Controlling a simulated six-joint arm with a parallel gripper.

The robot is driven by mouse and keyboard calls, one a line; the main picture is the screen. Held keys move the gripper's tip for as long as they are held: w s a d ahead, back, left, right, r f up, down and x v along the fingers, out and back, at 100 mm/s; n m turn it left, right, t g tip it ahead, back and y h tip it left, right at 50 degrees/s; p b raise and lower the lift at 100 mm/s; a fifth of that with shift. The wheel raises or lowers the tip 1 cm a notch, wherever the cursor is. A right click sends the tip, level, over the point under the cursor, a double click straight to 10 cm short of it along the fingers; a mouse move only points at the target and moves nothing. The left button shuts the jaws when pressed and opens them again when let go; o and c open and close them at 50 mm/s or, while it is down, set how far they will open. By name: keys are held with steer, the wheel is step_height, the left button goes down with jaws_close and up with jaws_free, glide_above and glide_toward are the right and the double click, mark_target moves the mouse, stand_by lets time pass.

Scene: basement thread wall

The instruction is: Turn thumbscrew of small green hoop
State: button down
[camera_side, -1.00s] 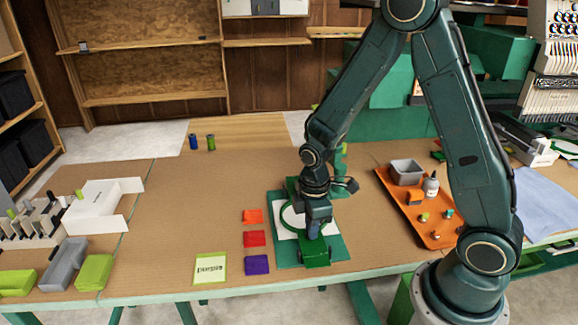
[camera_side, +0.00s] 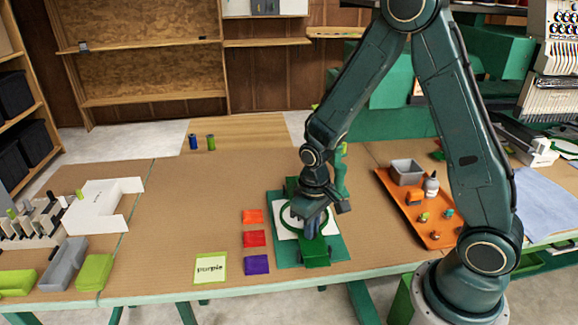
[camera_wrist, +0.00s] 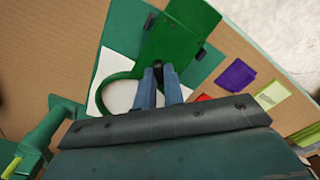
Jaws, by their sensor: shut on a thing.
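The small green hoop (camera_side: 289,220) lies over white fabric on a dark green base mat (camera_side: 338,246), with a green block (camera_side: 314,252) at its near side. My gripper (camera_side: 309,232) points down at the hoop's near side, where it meets the block. In the wrist view the hoop (camera_wrist: 104,92) curves to the left of my gripper (camera_wrist: 159,76). The blue fingers are close together, shut on a small dark piece (camera_wrist: 158,68) between their tips, which looks like the thumbscrew. The fingers hide most of it.
Orange, red and purple (camera_side: 257,265) patches lie left of the mat, beside a card reading "purple" (camera_side: 210,268). An orange tray (camera_side: 440,238) with a grey bin and a bottle stands to the right.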

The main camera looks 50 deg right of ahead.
steer(key=m, duration=0.4)
steer(key=shift+m, duration=2.3)
steer(key=c, duration=1.5)
jaws_free()
steer(key=shift+r, duration=0.1)
steer(key=shift+r, duration=6.8)
steer(key=shift+s+r, duration=0.1)
